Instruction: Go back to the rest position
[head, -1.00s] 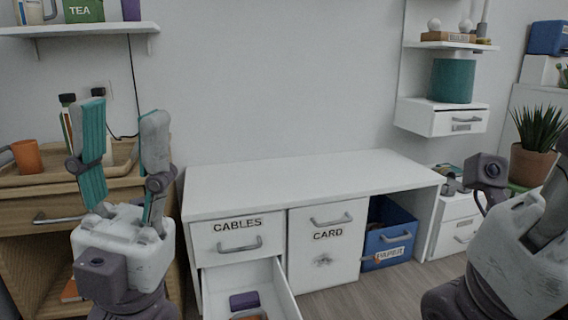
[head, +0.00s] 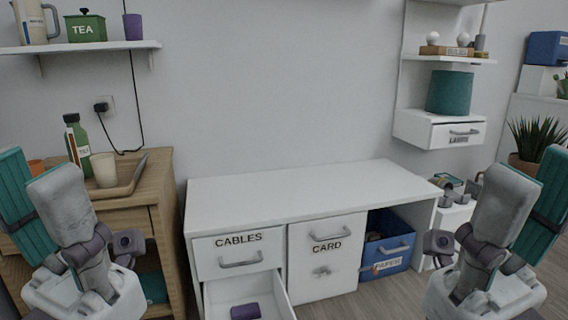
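My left gripper (head: 33,168) is at the lower left of the head view, fingers pointing up, in front of the wooden cabinet. Its teal-padded finger and grey finger stand apart with nothing between them. My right gripper (head: 533,168) is at the lower right, also fingers up, open and empty, in front of the plant and white drawers. The two grippers stand at about the same height, roughly mirrored. Neither appears to hold anything.
The white desk (head: 310,185) between the grippers has a bare top. An open drawer (head: 278,290) below CABLES holds a purple item (head: 245,311). A blue PAPER bin (head: 392,262) stands under the desk. A bottle (head: 77,143) and cup (head: 104,170) stand on the wooden cabinet.

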